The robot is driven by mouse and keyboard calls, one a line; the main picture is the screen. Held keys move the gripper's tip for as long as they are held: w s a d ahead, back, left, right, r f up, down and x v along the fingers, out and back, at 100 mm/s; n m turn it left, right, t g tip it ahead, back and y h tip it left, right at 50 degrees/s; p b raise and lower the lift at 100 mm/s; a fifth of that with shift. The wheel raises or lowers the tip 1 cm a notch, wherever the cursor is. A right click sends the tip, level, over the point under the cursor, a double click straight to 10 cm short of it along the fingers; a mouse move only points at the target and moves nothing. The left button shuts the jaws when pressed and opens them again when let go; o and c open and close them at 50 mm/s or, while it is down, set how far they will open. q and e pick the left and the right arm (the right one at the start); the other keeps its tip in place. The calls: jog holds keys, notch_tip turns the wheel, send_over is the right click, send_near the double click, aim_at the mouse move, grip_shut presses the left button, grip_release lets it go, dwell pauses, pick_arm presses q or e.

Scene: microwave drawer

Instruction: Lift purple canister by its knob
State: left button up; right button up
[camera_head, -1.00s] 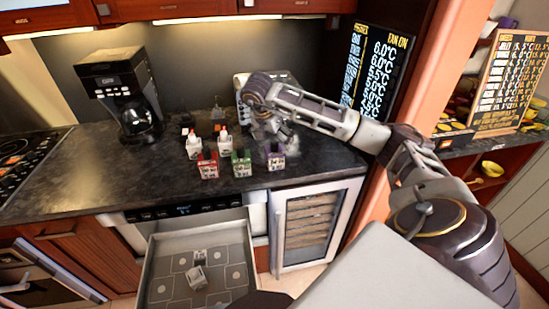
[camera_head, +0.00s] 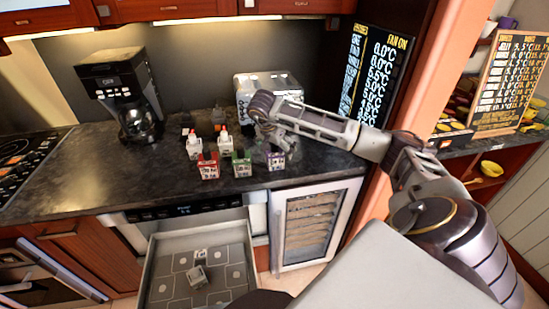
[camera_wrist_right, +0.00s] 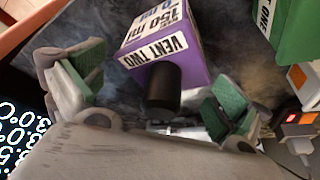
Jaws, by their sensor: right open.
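The purple canister (camera_head: 276,163) stands upright at the right end of the front row on the dark counter. In the right wrist view the purple canister (camera_wrist_right: 186,47) shows white labels and its black knob (camera_wrist_right: 163,86). My right gripper (camera_head: 274,143) is at the purple canister, behind and above it in the head view. In the wrist view its green-padded fingers (camera_wrist_right: 155,95) are open on either side of the knob, apart from it. My left gripper is not in view.
A green canister (camera_head: 241,167) and a red canister (camera_head: 207,168) stand left of the purple one, with white bottles (camera_head: 194,148) behind. A coffee maker (camera_head: 122,95) and a toaster-like appliance (camera_head: 268,85) stand further back. An open drawer (camera_head: 160,245) below holds small white items.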

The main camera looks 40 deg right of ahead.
dwell(0.3)
jog(key=c, duration=1)
jog(key=shift+r, duration=0.2)
jog(key=shift+r, duration=4.8)
